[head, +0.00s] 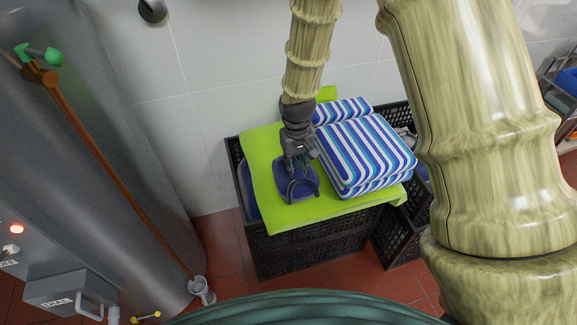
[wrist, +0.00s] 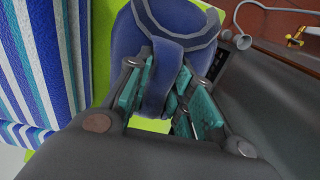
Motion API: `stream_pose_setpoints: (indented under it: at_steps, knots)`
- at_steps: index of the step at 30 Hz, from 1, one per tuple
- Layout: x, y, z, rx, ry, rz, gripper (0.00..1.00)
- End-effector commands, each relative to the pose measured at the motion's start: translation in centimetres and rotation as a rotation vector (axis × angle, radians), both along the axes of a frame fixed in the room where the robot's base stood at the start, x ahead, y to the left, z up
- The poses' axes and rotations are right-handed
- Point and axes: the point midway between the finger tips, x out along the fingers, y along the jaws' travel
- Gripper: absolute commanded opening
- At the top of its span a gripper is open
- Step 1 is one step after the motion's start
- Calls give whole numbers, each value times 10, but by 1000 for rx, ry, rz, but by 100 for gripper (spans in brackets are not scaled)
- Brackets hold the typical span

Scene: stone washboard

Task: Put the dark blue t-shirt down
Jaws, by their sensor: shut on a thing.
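The dark blue t-shirt (head: 297,183) is a small folded bundle over the lime green cloth in the head view. In the wrist view the blue t-shirt (wrist: 137,40) fills the upper middle, with a darker band across it. My gripper (head: 297,160) points down from above, its fingers at the t-shirt. In the wrist view my gripper (wrist: 160,98) is shut on a fold of the t-shirt between its teal pads. Whether the t-shirt's underside rests on the green cloth (head: 262,160) I cannot tell.
The green cloth lies over a black crate (head: 300,255). Folded blue-and-white striped towels (head: 368,150) are stacked right of the t-shirt. A second dark crate (head: 398,240) stands at the right. A grey cylindrical tank (head: 110,130) with a brown pipe stands left. Tiled wall behind.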

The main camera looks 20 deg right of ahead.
Motion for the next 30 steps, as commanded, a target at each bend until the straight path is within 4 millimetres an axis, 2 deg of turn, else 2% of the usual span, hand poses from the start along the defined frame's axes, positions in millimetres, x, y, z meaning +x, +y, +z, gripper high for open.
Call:
stream_pose_setpoints:
  at_steps: [3, 7, 18, 26, 30]
  knots:
    - [11, -11, 21, 6, -2, -2, 0]
    - [14, -16, 24, 11, 3, -3, 0]
    - [14, -17, -22, 11, 2, -5, 0]
    - [15, -15, -34, 11, 2, -2, 0]
    - [15, -15, -49, 11, 2, -1, 0]
